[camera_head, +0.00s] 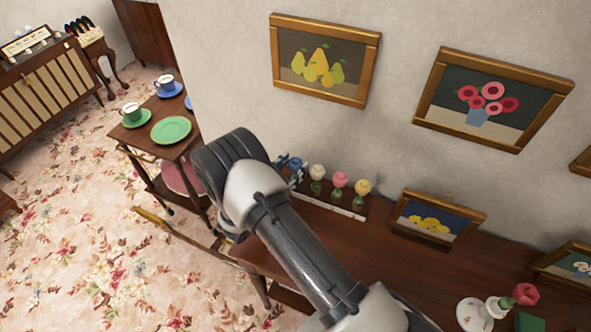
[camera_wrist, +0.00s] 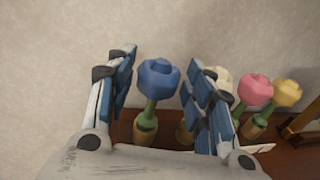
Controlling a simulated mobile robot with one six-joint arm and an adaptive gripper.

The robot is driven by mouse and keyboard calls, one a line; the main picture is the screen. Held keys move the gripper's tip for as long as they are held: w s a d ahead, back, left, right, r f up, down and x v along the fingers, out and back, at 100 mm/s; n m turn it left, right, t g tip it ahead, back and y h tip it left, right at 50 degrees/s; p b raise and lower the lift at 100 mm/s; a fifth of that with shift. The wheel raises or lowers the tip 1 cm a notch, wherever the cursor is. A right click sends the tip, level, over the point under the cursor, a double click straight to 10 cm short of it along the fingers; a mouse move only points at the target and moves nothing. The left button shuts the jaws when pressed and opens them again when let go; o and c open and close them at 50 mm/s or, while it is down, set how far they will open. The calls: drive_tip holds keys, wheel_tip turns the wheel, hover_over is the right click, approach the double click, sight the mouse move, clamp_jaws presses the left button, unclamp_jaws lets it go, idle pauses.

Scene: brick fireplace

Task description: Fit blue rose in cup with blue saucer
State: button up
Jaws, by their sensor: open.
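The blue rose (camera_wrist: 158,79) stands upright in a small holder in the wrist view, with its green stem below the bloom. In the head view the blue rose (camera_head: 295,163) is partly hidden by my arm. My gripper (camera_wrist: 165,75) is open, with one finger on each side of the blue rose and a gap to it on the left. The right finger is close to the bloom; I cannot tell if it touches. The cup with the blue saucer (camera_head: 167,84) stands far off on the trolley at the upper left in the head view.
White (camera_head: 317,171), pink (camera_head: 340,179) and yellow (camera_head: 362,187) roses stand in a row right of the blue one. A wall is close behind. A green plate (camera_head: 171,130) and a cup on a green saucer (camera_head: 134,117) share the trolley. A framed picture (camera_head: 435,218) stands right.

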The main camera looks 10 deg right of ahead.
drive_tip(key=shift+x, duration=1)
drive_tip(key=c, duration=0.9)
drive_tip(key=shift+r, duration=0.1)
